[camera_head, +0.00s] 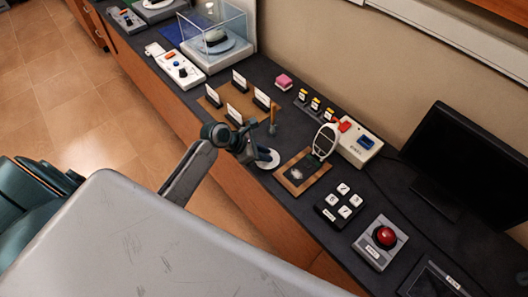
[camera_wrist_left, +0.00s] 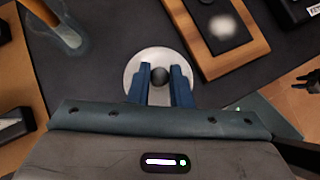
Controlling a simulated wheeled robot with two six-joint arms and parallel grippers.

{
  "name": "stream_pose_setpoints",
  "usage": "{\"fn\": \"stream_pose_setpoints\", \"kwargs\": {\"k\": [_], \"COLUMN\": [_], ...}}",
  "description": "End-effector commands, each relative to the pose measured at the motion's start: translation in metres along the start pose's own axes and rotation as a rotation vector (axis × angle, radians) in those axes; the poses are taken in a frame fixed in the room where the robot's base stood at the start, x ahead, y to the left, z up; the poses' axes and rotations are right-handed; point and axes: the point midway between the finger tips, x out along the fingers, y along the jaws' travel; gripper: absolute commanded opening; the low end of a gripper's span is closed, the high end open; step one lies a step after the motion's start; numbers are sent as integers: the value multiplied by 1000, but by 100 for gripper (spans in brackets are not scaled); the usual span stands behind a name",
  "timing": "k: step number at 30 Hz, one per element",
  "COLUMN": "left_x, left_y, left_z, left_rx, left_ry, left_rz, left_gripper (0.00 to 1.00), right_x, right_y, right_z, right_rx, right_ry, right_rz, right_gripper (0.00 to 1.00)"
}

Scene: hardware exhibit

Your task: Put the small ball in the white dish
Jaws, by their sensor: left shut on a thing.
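The small dark ball (camera_wrist_left: 160,77) is between the fingertips of my left gripper (camera_wrist_left: 162,84), which is shut on it. The white dish (camera_wrist_left: 146,56) lies right behind the ball in the left wrist view, so the ball is over the dish. I cannot tell whether the ball touches it. In the head view my left gripper (camera_head: 257,158) reaches down at the white dish (camera_head: 270,163), hiding part of it. The ball is hidden there.
A wooden board with a round-headed stand (camera_head: 298,178) is close right of the dish. A wooden-handled tool (camera_head: 273,116) stands behind it. A brown board with white cards (camera_head: 213,100) is to the left. A keypad (camera_head: 327,213) and red button box (camera_head: 366,246) are further right.

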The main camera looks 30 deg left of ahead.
Motion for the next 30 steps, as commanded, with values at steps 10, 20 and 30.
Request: {"fn": "stream_pose_setpoints", "kwargs": {"k": [10,20,30], "left_x": [0,0,1], "left_y": [0,0,0], "left_z": [0,0,-1], "left_rx": [0,0,-2], "left_ry": [0,0,-1], "left_rz": [0,0,0], "left_gripper": [0,0,0], "right_x": [-2,-4,-11], "right_y": [0,0,1], "right_z": [0,0,-1], "right_rx": [0,0,0], "right_ry": [0,-1,-1], "right_rz": [0,0,0], "right_gripper": [36,36,36]}}
